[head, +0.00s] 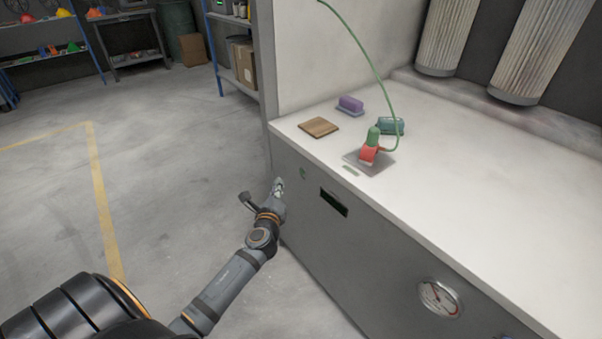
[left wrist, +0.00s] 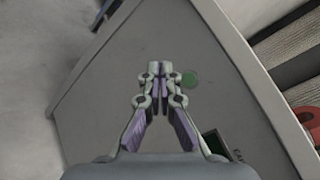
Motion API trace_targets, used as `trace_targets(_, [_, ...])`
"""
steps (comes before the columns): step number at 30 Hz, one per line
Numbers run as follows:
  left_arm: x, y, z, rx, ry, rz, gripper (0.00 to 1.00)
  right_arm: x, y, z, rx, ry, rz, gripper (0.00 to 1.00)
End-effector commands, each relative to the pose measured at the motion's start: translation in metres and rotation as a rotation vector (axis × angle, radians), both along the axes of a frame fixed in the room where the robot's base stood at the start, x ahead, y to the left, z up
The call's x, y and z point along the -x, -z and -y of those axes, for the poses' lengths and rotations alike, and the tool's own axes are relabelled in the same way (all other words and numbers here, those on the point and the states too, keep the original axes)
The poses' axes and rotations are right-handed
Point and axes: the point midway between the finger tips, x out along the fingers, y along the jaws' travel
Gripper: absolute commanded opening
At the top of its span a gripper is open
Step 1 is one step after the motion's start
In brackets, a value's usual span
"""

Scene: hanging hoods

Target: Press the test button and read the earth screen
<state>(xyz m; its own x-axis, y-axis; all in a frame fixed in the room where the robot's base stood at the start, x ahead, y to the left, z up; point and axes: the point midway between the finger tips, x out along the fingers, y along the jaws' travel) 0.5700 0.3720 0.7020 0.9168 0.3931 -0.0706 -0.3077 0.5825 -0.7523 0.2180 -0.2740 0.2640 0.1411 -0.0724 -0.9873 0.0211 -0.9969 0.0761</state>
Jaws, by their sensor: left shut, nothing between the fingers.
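My left gripper (head: 279,184) is shut and empty, left of the button in the head view. I cannot tell whether it touches the panel. My right gripper is not in view.
A red and green clamp (head: 372,148) with a green cable (head: 372,60) stands on a metal plate on the white top. A wooden block (head: 318,127), purple (head: 350,105) and teal (head: 391,125) items lie nearby. A gauge (head: 438,297) is lower right. The floor left is clear.

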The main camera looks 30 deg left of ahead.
Motion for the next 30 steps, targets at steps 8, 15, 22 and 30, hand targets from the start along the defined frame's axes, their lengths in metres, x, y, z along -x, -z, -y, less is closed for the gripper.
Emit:
trace_targets(8, [-0.037, 0.001, 0.015, 0.003, 0.000, 0.001, 0.00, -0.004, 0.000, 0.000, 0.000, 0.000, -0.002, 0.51])
trace_targets(15, [-0.053, 0.000, 0.022, 0.000, 0.000, 0.000, 0.00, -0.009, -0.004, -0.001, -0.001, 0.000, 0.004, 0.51])
trace_targets(22, [-0.055, 0.000, 0.023, -0.001, 0.000, 0.000, 0.00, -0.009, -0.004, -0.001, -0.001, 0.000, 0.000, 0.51])
trace_targets(30, [-0.054, 0.000, 0.023, 0.000, 0.000, 0.000, 0.00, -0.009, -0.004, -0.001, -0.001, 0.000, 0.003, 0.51])
